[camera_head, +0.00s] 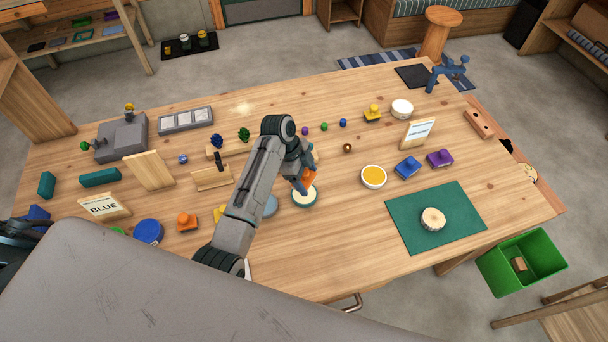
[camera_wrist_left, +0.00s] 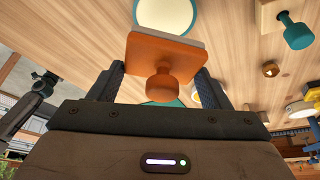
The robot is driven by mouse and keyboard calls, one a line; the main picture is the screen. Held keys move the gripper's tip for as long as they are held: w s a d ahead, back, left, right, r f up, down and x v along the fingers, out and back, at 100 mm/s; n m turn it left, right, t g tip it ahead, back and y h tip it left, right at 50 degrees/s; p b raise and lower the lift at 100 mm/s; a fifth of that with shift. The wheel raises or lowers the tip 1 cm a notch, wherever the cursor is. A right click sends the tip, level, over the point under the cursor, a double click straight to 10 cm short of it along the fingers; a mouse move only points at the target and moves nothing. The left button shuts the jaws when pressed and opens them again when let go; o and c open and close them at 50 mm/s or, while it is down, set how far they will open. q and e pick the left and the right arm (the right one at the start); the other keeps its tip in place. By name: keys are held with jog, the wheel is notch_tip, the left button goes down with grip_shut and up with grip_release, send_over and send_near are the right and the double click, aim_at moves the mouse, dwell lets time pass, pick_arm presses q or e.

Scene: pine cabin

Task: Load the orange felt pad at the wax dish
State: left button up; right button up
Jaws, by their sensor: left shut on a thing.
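My left gripper (camera_head: 307,184) is shut on the orange felt pad (camera_head: 309,178), a square block with a round knob. In the left wrist view the orange pad (camera_wrist_left: 163,65) sits between the two fingers, knob towards the camera. A round dish with a cream surface and teal rim (camera_head: 304,199), which looks like the wax dish, lies at the gripper in the head view. The dish (camera_wrist_left: 166,14) shows just beyond the pad in the wrist view. I cannot tell whether pad and dish touch. My right gripper is not in view.
A dish of yellow-orange content (camera_head: 374,177), a blue pad (camera_head: 407,167) and a purple pad (camera_head: 440,158) lie to the right. A green mat (camera_head: 410,238) bears a wooden disc (camera_head: 433,219). Bare tabletop lies in front of the cream dish. A green bin (camera_head: 490,275) stands off the table.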

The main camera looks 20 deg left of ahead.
aim_at(306, 186)
pick_arm(q)
jog(key=shift+f, duration=0.7)
notch_tip(306, 186, down, 4)
jog(key=b, duration=0.4)
jog(key=shift+f+b, duration=0.35)
jog(key=shift+f, duration=0.2)
dwell(0.3)
jog(key=shift+s, duration=0.1)
dwell(1.5)
jog(key=shift+p, duration=0.3)
